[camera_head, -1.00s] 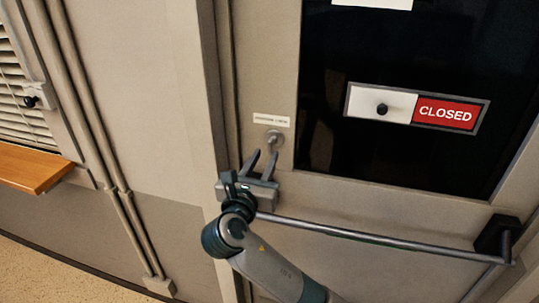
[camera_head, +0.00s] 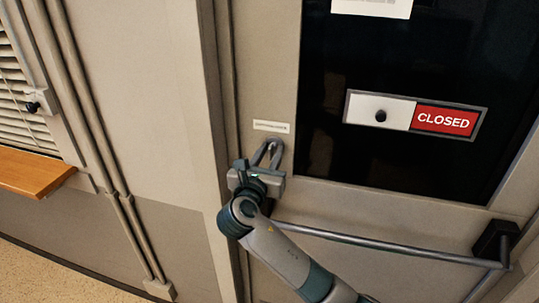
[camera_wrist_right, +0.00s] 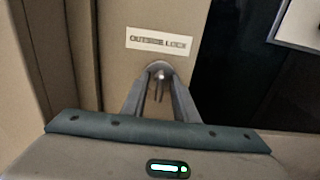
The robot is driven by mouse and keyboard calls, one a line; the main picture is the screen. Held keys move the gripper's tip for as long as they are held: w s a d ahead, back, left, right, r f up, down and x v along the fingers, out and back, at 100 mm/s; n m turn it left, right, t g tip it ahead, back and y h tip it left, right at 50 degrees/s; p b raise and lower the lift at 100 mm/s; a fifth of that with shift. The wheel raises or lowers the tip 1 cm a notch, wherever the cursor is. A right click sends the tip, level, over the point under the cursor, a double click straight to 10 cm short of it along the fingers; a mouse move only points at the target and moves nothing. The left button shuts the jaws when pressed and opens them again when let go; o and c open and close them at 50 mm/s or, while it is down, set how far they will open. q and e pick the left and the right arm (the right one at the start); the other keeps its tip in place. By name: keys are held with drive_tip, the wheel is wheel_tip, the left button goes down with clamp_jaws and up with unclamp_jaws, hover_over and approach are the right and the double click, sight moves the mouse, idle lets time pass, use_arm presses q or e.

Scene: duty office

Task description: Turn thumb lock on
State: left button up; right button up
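In the head view the label (camera_head: 271,127) sits just above my right gripper (camera_head: 269,147), whose fingers mostly cover the lock. In the wrist view, my right gripper's two fingers (camera_wrist_right: 160,92) stand on either side of the thumb piece. A gap shows between them, so they look open; contact with the lock cannot be told. My left gripper is not in view.
A door push bar (camera_head: 375,245) runs below and right of the gripper. A sliding sign reading "CLOSED" (camera_head: 443,120) is on the dark door glass. Pipes (camera_head: 95,140), a wooden ledge (camera_head: 30,172) and blinds (camera_head: 15,100) are on the left wall.

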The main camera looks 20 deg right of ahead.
clamp_jaws()
drive_tip(key=m+b, duration=0.1)
drive_tip(key=m, duration=0.2)
drive_tip(key=shift+f, duration=0.2)
drive_tip(key=m+b, duration=0.1)
drive_tip(key=m, duration=0.1)
drive_tip(key=shift+m, duration=0.3)
drive_tip(key=shift+r+m, duration=0.15)
drive_tip(key=shift+m, duration=0.25)
